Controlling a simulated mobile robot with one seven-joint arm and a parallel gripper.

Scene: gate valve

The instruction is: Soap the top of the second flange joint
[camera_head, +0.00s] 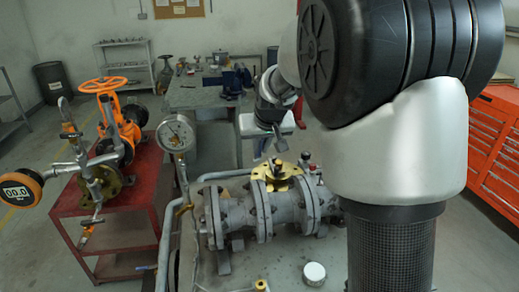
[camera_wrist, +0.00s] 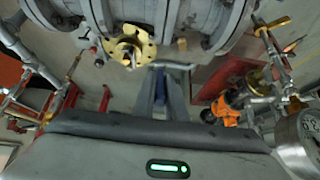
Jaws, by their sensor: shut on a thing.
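A grey pipe body with several bolted flange joints lies across the bench in the head view. The middle flange joint (camera_head: 262,212), likely the second, is below my gripper. A brass flange plate (camera_head: 277,179) sits on top near it; it also shows in the wrist view (camera_wrist: 130,45). My gripper (camera_head: 278,143) hangs above the pipe, apart from it. In the wrist view its fingers (camera_wrist: 160,92) are close together. They are shut on a small dark thing, too small to identify. A round white-topped pot (camera_head: 314,272) stands on the bench in front of the pipe.
A pressure gauge (camera_head: 176,133) on a stem stands left of the pipe. A red cart (camera_head: 133,190) carries an orange valve (camera_head: 112,103) and a digital gauge (camera_head: 19,189). A red tool cabinet (camera_head: 495,140) is at the right. A workbench (camera_head: 205,92) stands behind.

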